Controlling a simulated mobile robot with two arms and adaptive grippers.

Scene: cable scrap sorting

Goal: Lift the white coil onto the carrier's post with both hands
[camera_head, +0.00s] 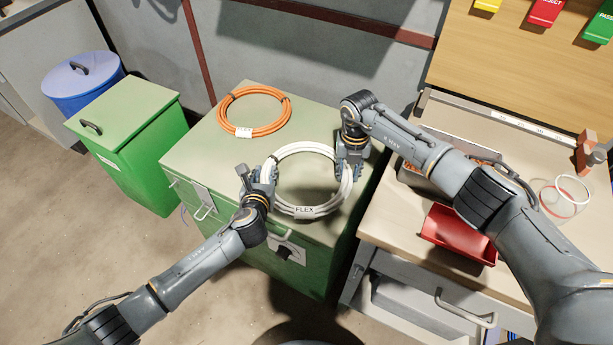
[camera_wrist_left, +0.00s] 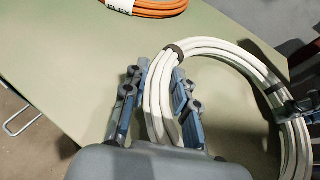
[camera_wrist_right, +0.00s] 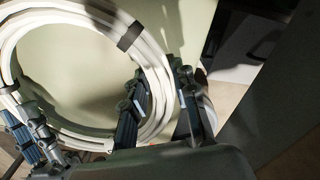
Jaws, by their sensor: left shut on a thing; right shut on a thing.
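The white coil (camera_head: 298,211), with a FLEX label at its near side and dark ties, is level or nearly so over the front part of the green cabinet's top. My left gripper (camera_head: 260,176) is shut on its left side, and the white strands pass between the fingers in the left wrist view (camera_wrist_left: 160,95). My right gripper (camera_head: 352,160) is shut on its right side, also seen in the right wrist view (camera_wrist_right: 160,95). I cannot tell whether the coil touches the top. I cannot make out the carrier or its post.
An orange coil (camera_head: 234,122) lies at the back of the green cabinet (camera_head: 200,150). At right, a workbench (camera_head: 400,225) holds a red bin (camera_head: 455,238) and thin rings (camera_head: 562,196). A green bin (camera_head: 140,140) and blue barrel (camera_head: 80,85) stand at left.

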